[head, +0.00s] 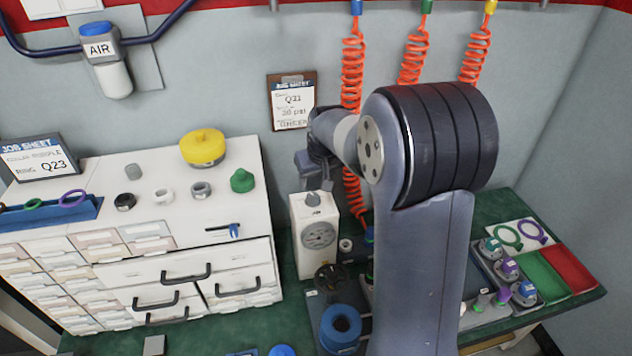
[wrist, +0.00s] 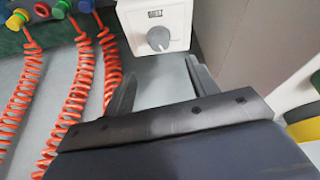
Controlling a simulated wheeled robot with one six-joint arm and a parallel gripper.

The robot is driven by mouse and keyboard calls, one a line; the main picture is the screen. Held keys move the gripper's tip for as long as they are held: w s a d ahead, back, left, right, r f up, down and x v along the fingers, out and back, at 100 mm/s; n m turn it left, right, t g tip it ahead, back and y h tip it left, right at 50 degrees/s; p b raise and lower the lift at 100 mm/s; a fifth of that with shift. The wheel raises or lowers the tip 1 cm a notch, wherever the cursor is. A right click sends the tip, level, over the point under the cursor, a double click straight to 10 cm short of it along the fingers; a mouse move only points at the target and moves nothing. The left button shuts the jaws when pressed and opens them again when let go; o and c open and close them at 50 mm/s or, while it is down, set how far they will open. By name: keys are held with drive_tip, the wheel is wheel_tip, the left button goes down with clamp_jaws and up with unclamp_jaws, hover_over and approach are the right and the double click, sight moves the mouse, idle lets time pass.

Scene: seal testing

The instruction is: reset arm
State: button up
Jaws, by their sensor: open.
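My arm rises through the right middle of the head view and bends back toward the wall. My gripper (head: 312,184) hangs at its far end, just above a white gauge box (head: 315,230), and is partly hidden by my arm. In the wrist view my gripper (wrist: 160,75) shows two dark fingers set wide apart with nothing held between them. The white box with a round grey knob (wrist: 158,39) appears beyond the fingertips. I cannot tell the exact gap to it.
Orange coiled hoses (head: 352,70) hang close beside my gripper. A white drawer cabinet (head: 240,160) stands left, topped with a yellow cap (head: 203,147) and several small fittings. Green (head: 540,275) and red (head: 570,268) trays lie right.

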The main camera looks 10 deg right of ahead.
sight(313, 195)
drive_tip(key=shift+f, duration=0.1)
idle(0.3)
drive_tip(key=p+x, duration=0.2)
drive_tip(key=x, duration=0.8)
drive_tip(key=shift+w+f, duration=0.1)
drive_tip(key=shift+f, duration=0.1)
drive_tip(key=shift+f+m, duration=0.1)
drive_tip(key=shift+m, duration=0.2)
